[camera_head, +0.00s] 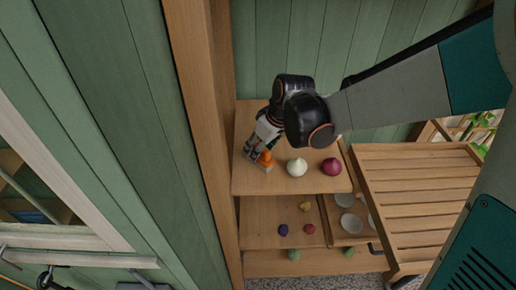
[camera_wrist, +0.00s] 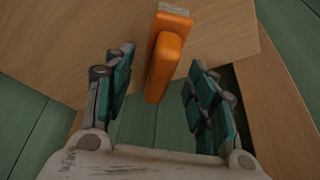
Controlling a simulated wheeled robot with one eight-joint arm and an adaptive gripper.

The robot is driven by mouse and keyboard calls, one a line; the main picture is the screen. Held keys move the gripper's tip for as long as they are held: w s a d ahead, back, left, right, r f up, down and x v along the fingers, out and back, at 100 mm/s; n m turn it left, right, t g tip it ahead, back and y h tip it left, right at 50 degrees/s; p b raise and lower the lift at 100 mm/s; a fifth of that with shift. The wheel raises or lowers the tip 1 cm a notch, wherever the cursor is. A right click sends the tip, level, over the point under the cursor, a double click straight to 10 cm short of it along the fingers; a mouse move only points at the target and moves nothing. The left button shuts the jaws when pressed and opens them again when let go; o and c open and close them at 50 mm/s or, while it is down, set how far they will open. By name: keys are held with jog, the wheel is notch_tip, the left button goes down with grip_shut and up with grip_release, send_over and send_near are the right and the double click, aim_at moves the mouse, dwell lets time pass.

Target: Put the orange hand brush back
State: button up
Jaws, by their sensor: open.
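The orange hand brush (camera_wrist: 163,62) lies on a wooden shelf board in the wrist view, with its long orange handle toward my gripper. In the head view the brush (camera_head: 265,157) shows as a small orange shape on the top shelf, at its left side. My gripper (camera_wrist: 158,85) is open, with one finger on each side of the handle's near end. In the head view my gripper (camera_head: 256,155) is at the brush, partly hidden by my wrist.
A white onion-shaped object (camera_head: 297,167) and a dark red one (camera_head: 331,167) stand on the top shelf (camera_head: 290,187) right of the brush. Lower shelves hold small coloured items and pale bowls (camera_head: 350,223). A slatted wooden panel (camera_head: 415,200) is at right. A wooden post (camera_head: 198,110) borders the left.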

jog(key=p+v, duration=0.2)
jog(key=v, duration=0.7)
jog(key=s+d+r+m+t+h, duration=0.1)
jog(key=s+d+r+m+t, duration=0.1)
jog(key=s+d+m, duration=0.2)
jog(key=s+d+r+m+t+h, duration=0.2)
jog(key=s+d+m, duration=0.2)
jog(key=s+d, duration=0.5)
jog(key=s, duration=0.4)
jog(key=shift+s+d+r+m, duration=0.25)
jog(key=shift+d+r+m, duration=0.05)
